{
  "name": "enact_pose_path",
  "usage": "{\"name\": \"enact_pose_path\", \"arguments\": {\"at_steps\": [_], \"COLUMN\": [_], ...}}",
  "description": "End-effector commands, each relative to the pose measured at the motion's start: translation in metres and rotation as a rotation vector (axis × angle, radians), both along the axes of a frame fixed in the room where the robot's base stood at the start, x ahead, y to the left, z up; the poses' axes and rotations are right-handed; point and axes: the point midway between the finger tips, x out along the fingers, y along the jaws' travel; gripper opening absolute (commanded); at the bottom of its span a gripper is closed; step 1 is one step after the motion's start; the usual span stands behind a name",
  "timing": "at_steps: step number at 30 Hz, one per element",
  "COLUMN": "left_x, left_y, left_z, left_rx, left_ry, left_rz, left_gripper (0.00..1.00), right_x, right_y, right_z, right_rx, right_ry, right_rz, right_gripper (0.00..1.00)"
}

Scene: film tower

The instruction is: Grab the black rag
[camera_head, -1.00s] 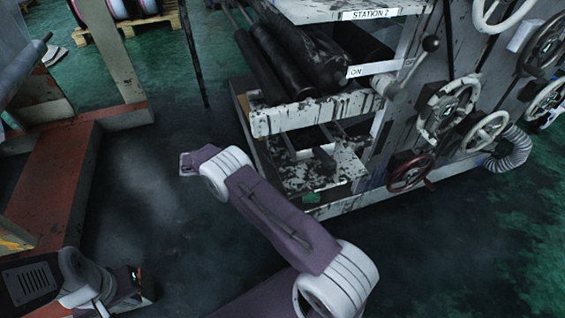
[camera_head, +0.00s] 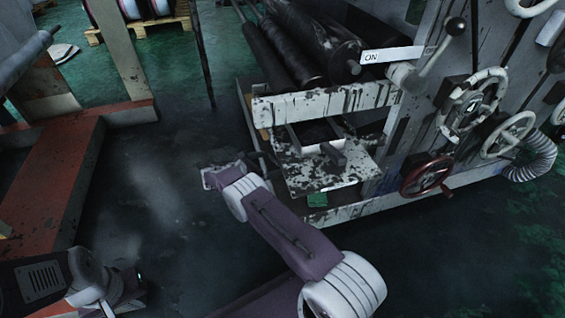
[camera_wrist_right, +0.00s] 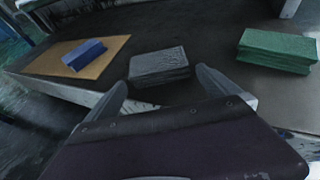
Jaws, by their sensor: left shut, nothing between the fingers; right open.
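A dark grey folded cloth, which looks like the black rag (camera_wrist_right: 158,66), lies on the dark shelf in the right wrist view. It sits just ahead of my right gripper (camera_wrist_right: 160,84), between the lines of its two fingers. The fingers are apart with nothing held. In the head view the rag seems to be the small dark block (camera_head: 333,154) on the machine's lower shelf. My right gripper (camera_head: 262,162) is at the left edge of that shelf, partly hidden by its wrist. My left gripper (camera_head: 138,284) is shut and empty, low at the left.
A green folded cloth (camera_wrist_right: 278,50) lies right of the rag, a blue one (camera_wrist_right: 84,54) on a tan board (camera_wrist_right: 112,50) to the left. Rollers (camera_head: 295,45) and a white splattered beam (camera_head: 325,103) overhang the shelf. Handwheels (camera_head: 426,174) are on the right.

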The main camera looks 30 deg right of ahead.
Motion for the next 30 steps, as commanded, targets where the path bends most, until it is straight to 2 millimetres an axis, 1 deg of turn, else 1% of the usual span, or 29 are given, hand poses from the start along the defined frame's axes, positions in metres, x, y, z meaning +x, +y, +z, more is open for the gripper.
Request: {"name": "enact_pose_path", "arguments": {"at_steps": [1, 3, 6, 10, 11, 12, 14, 15, 16, 22, 24, 26, 29, 30], "left_x": [0.0, 0.0, 0.0, 0.0, 0.0, 0.0, 0.0, 0.0, 0.0, 0.0, 0.0, 0.0, 0.0, 0.0], "left_y": [0.0, 0.0, 0.0, 0.0, 0.0, 0.0, 0.0, 0.0, 0.0, 0.0, 0.0, 0.0, 0.0, 0.0], "left_z": [-0.019, -0.025, -0.026, -0.023, -0.023, -0.023, -0.023, -0.023, -0.023, -0.022, -0.019, -0.013, 0.003, 0.01], "left_rx": [0.0, 0.0, 0.0, 0.0, 0.0, 0.0, 0.0, 0.0, 0.0, 0.0, 0.0, 0.0, 0.0, 0.0], "left_ry": [0.0, 0.001, 0.001, 0.0, 0.0, 0.0, 0.0, 0.0, 0.0, 0.0, 0.0, 0.0, 0.0, 0.0], "left_rz": [0.0, 0.0, 0.0, 0.0, 0.0, 0.0, 0.0, 0.0, 0.0, 0.0, 0.0, 0.0, 0.0, 0.0], "left_gripper": [0.0, 0.0, 0.0, 0.0, 0.0, 0.0, 0.0, 0.0, 0.0, 0.0, 0.0, 0.0, 0.0, 0.0], "right_x": [0.002, 0.004, 0.006, 0.006, 0.006, 0.006, 0.006, 0.006, 0.006, 0.006, 0.006, 0.006, 0.006, 0.006], "right_y": [-0.009, -0.021, -0.029, -0.028, -0.028, -0.028, -0.028, -0.028, -0.028, -0.028, -0.028, -0.028, -0.028, -0.028], "right_z": [-0.014, -0.017, -0.015, -0.013, -0.013, -0.013, -0.013, -0.013, -0.013, -0.012, -0.008, -0.001, 0.018, 0.028], "right_rx": [0.0, 0.0, 0.0, 0.0, 0.0, 0.0, 0.001, 0.001, 0.001, 0.0, 0.0, 0.0, 0.0, 0.0], "right_ry": [-0.002, -0.001, -0.001, 0.0, 0.0, -0.001, -0.001, -0.001, -0.001, -0.001, -0.001, -0.001, -0.002, -0.002], "right_rz": [-0.004, -0.003, -0.001, 0.0, 0.0, 0.0, 0.0, 0.0, 0.0, 0.0, 0.0, 0.0, 0.0, 0.0], "right_gripper": [1.0, 1.0, 1.0, 1.0, 0.97, 0.86, 0.69, 0.58, 0.55, 0.55, 0.55, 0.55, 0.55, 0.55]}}
